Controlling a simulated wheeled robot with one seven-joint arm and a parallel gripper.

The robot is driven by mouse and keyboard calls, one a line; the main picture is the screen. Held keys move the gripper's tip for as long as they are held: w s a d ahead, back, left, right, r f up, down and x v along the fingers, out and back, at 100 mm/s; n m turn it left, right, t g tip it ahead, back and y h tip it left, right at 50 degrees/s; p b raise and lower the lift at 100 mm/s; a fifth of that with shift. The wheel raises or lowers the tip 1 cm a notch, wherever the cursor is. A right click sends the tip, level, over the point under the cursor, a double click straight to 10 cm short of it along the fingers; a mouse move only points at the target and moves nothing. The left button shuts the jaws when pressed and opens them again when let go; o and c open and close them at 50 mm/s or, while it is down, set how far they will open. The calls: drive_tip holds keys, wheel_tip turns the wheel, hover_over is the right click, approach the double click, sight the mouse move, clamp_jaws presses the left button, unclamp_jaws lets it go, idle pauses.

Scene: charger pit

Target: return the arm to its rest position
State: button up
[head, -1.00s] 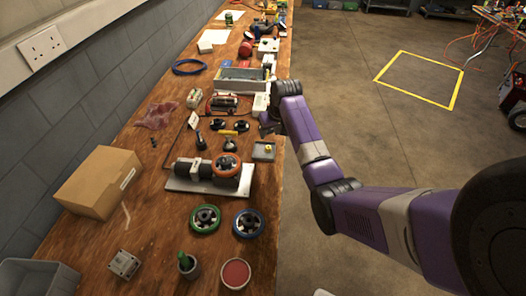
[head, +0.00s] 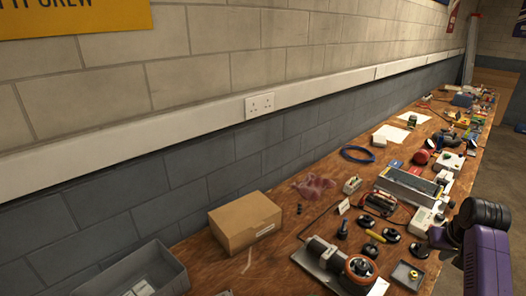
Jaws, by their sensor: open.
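My purple arm enters at the lower right edge of the head view, with a black joint at its top. My gripper (head: 439,238) shows small and grey at the arm's left side, over the right part of the wooden workbench (head: 285,262). Its jaws are open, and I see nothing held in them. Much of the gripper and the rest of the arm are hidden or out of the picture.
A small tray (head: 408,274) lies just left of my gripper. A motor with an orange ring (head: 361,268), a cardboard box (head: 245,221) and a grey bin (head: 140,275) stand along the bench. A wall with a socket (head: 260,105) runs behind it.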

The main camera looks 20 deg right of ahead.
drive_tip(key=w+d+r+t+h, duration=0.3)
drive_tip(key=w+r+t+h, duration=0.15)
drive_tip(key=r, duration=0.25)
drive_tip(key=s+a+f+n+t+h, duration=0.1)
drive_tip(key=s+a+t, duration=0.15)
drive_tip(key=a, duration=0.85)
drive_tip(key=s+a+t, duration=0.1)
drive_tip(key=a+t, duration=0.3)
drive_tip(key=a, duration=0.7)
drive_tip(key=s+a+r+n+y, duration=0.1)
drive_tip(key=s+a+n+y, duration=0.5)
drive_tip(key=s+a, duration=2)
drive_tip(key=shift+s+r+n+y, duration=0.3)
drive_tip(key=shift+s+r+y, duration=0.05)
drive_tip(key=shift+s+y, duration=0.8)
